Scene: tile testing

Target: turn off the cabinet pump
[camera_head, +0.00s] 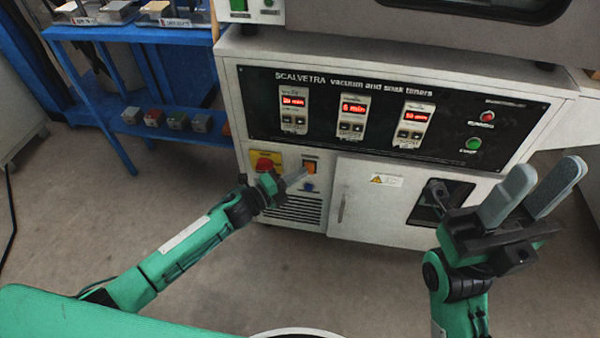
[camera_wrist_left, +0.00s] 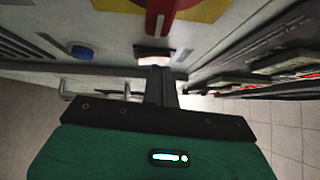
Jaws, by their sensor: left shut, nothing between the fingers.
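The cabinet (camera_head: 262,125) stands in front of me with a small switch panel at its lower left. On the panel are an orange rocker switch (camera_head: 310,169), a red knob on a yellow plate (camera_head: 265,162) and a blue button (camera_head: 308,187). My left gripper (camera_head: 296,177) is shut and empty, its tips close in front of the orange switch. In the left wrist view the shut fingers (camera_wrist_left: 157,72) point at the orange-and-white switch (camera_wrist_left: 153,57), partly covering it; contact cannot be told. The red knob (camera_wrist_left: 160,14) and blue button (camera_wrist_left: 82,52) show nearby. My right gripper (camera_head: 549,172) is open and empty.
Above the panel, a black timer board (camera_head: 380,112) has lit red displays, with a red and a green button at its right. A white door (camera_head: 358,205) with a handle is beside the panel. A blue shelf (camera_head: 140,34) with small blocks stands left.

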